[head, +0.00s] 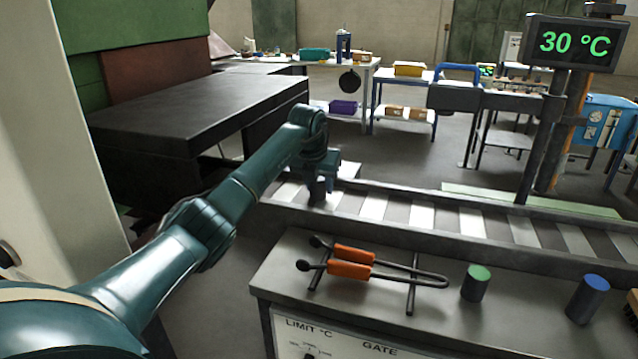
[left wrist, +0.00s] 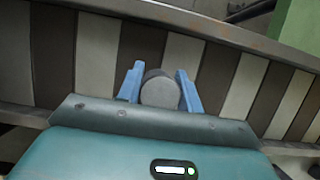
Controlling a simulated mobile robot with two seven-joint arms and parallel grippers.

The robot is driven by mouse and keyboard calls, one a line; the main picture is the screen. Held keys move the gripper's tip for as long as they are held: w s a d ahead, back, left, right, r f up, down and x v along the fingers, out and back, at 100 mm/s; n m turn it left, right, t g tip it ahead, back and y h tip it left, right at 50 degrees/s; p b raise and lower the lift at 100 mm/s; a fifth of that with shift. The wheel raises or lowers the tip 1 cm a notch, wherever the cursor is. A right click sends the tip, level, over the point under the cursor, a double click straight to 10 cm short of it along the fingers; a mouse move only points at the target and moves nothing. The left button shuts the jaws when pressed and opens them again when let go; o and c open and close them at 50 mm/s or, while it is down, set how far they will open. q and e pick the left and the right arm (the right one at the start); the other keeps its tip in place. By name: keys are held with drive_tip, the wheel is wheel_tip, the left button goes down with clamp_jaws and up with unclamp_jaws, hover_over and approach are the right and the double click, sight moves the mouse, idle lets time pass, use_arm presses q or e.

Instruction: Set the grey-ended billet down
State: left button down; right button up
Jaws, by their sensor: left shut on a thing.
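The grey-ended billet (left wrist: 160,91) is a dark cylinder with a light grey top face. In the left wrist view it sits between the two blue fingers of my left gripper (left wrist: 160,88). In the head view my left gripper (head: 321,176) is over the left part of the roller conveyor (head: 440,217), and the billet (head: 317,191) shows as a dark upright shape under it. My left gripper is shut on the billet. I cannot tell whether its lower end touches the rollers. My right gripper is not in view.
A bench (head: 285,275) in front carries orange-handled tongs (head: 350,262), a green-ended billet (head: 476,284) and a blue-ended billet (head: 586,300). A display (head: 574,43) reads 30 °C. A dark table (head: 200,110) stands behind my left arm. The conveyor rollers to the right are clear.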

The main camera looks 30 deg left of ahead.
use_arm(q)
drive_tip(key=c, duration=0.9)
unclamp_jaws()
drive_tip(key=shift+f, duration=0.1)
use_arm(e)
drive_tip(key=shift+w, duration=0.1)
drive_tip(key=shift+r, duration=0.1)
use_arm(q)
drive_tip(key=b+v, duration=0.1)
drive_tip(key=v, duration=1.1)
drive_tip(key=shift+s, duration=0.1)
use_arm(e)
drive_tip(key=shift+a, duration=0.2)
